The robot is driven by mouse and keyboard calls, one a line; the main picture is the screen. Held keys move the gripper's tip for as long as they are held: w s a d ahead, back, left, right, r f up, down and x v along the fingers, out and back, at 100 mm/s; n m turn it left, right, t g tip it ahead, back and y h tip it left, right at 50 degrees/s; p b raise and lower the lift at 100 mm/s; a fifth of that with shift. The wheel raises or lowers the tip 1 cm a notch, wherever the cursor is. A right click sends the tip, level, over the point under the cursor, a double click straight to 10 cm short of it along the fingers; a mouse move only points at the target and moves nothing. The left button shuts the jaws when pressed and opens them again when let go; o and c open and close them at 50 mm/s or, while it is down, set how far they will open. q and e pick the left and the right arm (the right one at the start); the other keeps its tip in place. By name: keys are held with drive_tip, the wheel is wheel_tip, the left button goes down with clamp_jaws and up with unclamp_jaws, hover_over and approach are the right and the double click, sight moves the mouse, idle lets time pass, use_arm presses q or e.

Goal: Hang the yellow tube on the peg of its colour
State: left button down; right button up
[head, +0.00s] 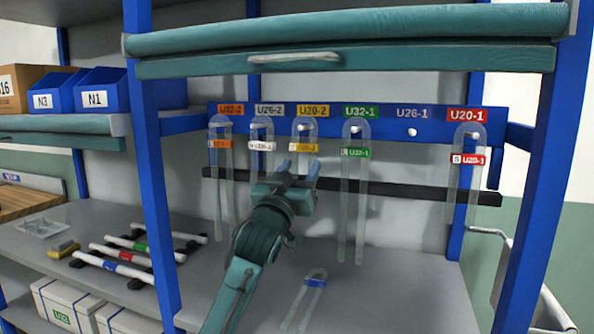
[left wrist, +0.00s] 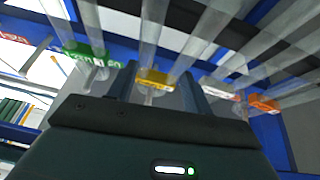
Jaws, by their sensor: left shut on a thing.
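The yellow-tagged clear U-shaped tube (head: 304,148) is upright, bend up, at the yellow U20-2 peg label (head: 313,111). Its bend appears to be around that peg, but I cannot tell whether it rests on it. My left gripper (head: 295,172) is shut on the tube just below the yellow tag and hides its lower legs. In the left wrist view the yellow tag (left wrist: 155,78) shows between the fingers.
Orange (head: 219,144), white (head: 261,146), green (head: 355,153) and red (head: 468,160) tagged tubes hang on their pegs. The blue U26-1 peg (head: 412,132) is bare. A blue-tagged tube (head: 314,283) lies on the shelf. A dark bar (head: 410,188) runs below the pegs.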

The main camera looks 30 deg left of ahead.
use_arm(q)
drive_tip(key=shift+w, duration=0.3)
idle(0.6)
idle(0.4)
unclamp_jaws()
idle(0.6)
idle(0.6)
drive_tip(key=shift+s+f, duration=0.1)
drive_tip(key=r+v, duration=0.1)
drive_tip(key=v, duration=0.7)
drive_tip(key=shift+s, duration=0.45)
idle(1.2)
